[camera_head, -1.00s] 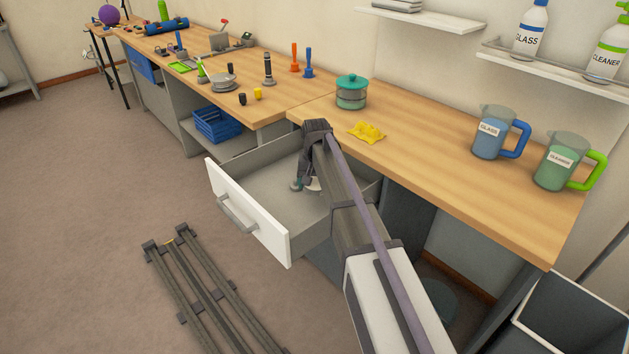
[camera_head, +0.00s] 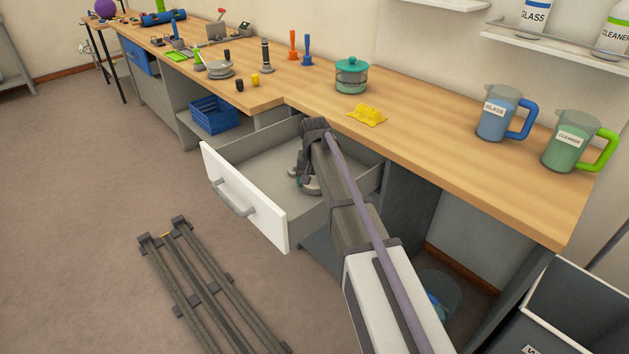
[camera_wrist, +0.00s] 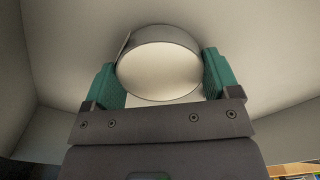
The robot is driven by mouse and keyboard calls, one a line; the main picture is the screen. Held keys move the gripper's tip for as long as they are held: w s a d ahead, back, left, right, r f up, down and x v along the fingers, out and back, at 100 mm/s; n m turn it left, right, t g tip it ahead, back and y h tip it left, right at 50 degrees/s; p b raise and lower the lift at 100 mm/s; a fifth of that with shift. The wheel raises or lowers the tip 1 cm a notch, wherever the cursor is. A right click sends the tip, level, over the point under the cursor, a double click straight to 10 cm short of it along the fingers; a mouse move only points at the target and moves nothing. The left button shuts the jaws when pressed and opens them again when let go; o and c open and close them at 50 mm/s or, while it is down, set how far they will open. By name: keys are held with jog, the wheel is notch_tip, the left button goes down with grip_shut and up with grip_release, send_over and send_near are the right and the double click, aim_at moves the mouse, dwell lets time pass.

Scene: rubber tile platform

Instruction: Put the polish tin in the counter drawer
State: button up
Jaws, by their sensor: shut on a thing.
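The polish tin (camera_wrist: 160,70) is a round, shallow tin with a pale face and a darker rim. In the wrist view it sits between the two teal finger pads of my gripper (camera_wrist: 163,82), which is shut on it. In the head view my gripper (camera_head: 308,186) is down inside the open counter drawer (camera_head: 262,170), and the tin is mostly hidden by my arm. The drawer is pulled out, with a white front and a grey inside, and looks otherwise empty. I cannot tell whether the tin touches the drawer floor.
The wooden counter (camera_head: 440,150) is above and behind the drawer. On it are a yellow cloth (camera_head: 367,115), a teal-lidded pot (camera_head: 351,76), a blue jug (camera_head: 497,115) and a green jug (camera_head: 567,145). A rail frame (camera_head: 205,285) lies on the floor at left.

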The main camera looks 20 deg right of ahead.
aim_at(314, 181)
jog(key=shift+f, duration=0.25)
jog(key=o, duration=1)
jog(key=shift+c, duration=0.2)
jog(key=shift+r, duration=0.1)
notch_tip(314, 181, up, 7)
jog(key=p, duration=0.7)
jog(key=shift+r, duration=0.1)
